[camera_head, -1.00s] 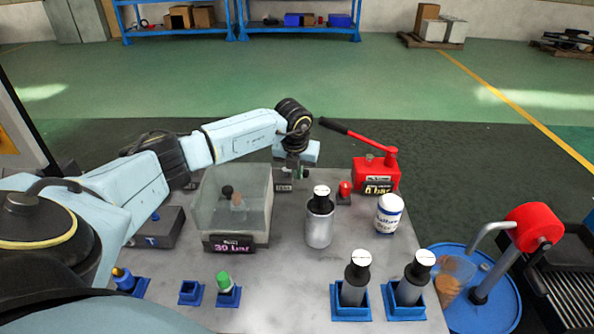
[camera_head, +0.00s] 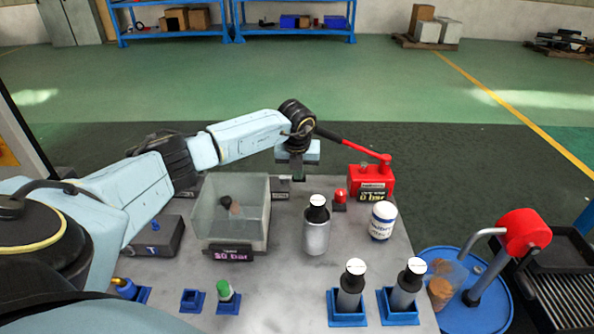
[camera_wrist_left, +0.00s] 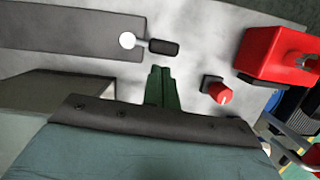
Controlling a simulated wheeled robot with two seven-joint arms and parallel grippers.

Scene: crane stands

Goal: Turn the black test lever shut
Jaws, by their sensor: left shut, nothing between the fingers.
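The black test lever (camera_wrist_left: 164,47) shows in the left wrist view as a short dark handle beside a round white pivot (camera_wrist_left: 127,41), at the end of a grey plate (camera_wrist_left: 65,30). It points to the right in that view, roughly in line with the plate. My left gripper (camera_wrist_left: 161,72) has its green fingers together and empty, just below the lever in that view. In the head view my left gripper (camera_head: 297,174) is over the bench's far edge, and the lever is not clear there. My right gripper is not in view.
A red hand pump (camera_head: 371,182) and a red knob (camera_head: 340,196) stand right of the gripper. A clear-walled tank (camera_head: 233,215) stands left. A grey cylinder (camera_head: 317,235) and a white jar (camera_head: 382,222) stand nearer. Bare bench (camera_head: 275,285) lies in front.

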